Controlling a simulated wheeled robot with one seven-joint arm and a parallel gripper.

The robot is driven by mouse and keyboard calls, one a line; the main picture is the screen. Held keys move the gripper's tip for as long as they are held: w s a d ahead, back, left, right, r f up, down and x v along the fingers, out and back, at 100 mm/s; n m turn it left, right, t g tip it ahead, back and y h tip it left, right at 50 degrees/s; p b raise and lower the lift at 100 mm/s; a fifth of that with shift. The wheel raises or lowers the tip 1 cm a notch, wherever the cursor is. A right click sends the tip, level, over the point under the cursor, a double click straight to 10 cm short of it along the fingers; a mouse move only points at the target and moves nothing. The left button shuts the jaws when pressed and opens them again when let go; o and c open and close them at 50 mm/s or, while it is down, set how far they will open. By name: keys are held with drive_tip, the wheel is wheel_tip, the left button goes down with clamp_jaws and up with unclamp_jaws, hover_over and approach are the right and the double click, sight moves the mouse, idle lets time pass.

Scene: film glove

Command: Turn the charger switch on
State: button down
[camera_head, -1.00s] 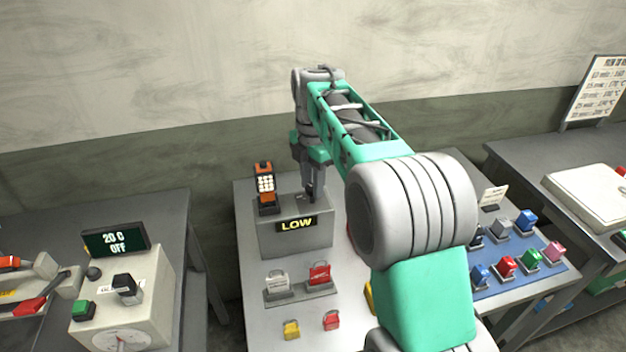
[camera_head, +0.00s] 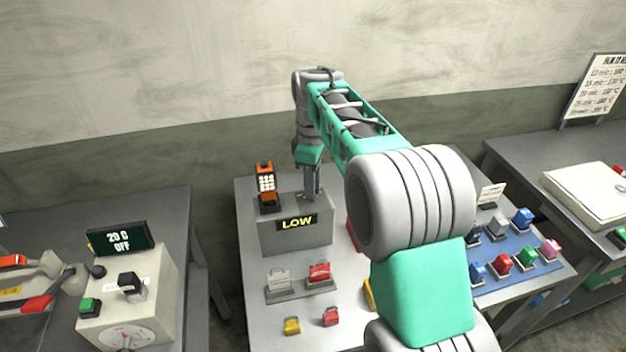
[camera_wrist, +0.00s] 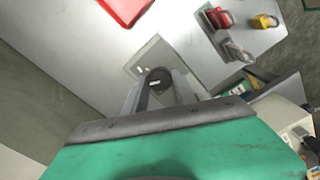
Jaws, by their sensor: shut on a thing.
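The charger is a grey box (camera_head: 278,240) on the middle table. Its front display (camera_head: 297,222) reads LOW. An orange handheld unit with light keys (camera_head: 266,185) stands upright on the left of its top. My gripper (camera_head: 312,196) points down at the right part of the box top and hides the switch there in the head view. In the wrist view, my gripper (camera_wrist: 157,92) has its two fingers close around a small dark switch knob (camera_wrist: 159,76) on a light plate. The exact position of the switch is hard to tell.
Red and white padlock-like tags (camera_head: 319,272) stand in front of the charger, with a yellow one (camera_head: 291,326) nearer. A blue mat (camera_head: 515,272) with several coloured blocks lies right. A control box (camera_head: 125,310) stands left, below a display (camera_head: 119,239) reading 20 C OFF.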

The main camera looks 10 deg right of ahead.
drive_tip(key=shift+m, duration=1.6)
drive_tip(key=c, duration=1)
unclamp_jaws()
drive_tip(key=shift+r, duration=0.1)
wheel_tip(320, 180, up, 7)
drive_tip(key=shift+b, duration=0.4)
drive_tip(key=shift+r, duration=0.3)
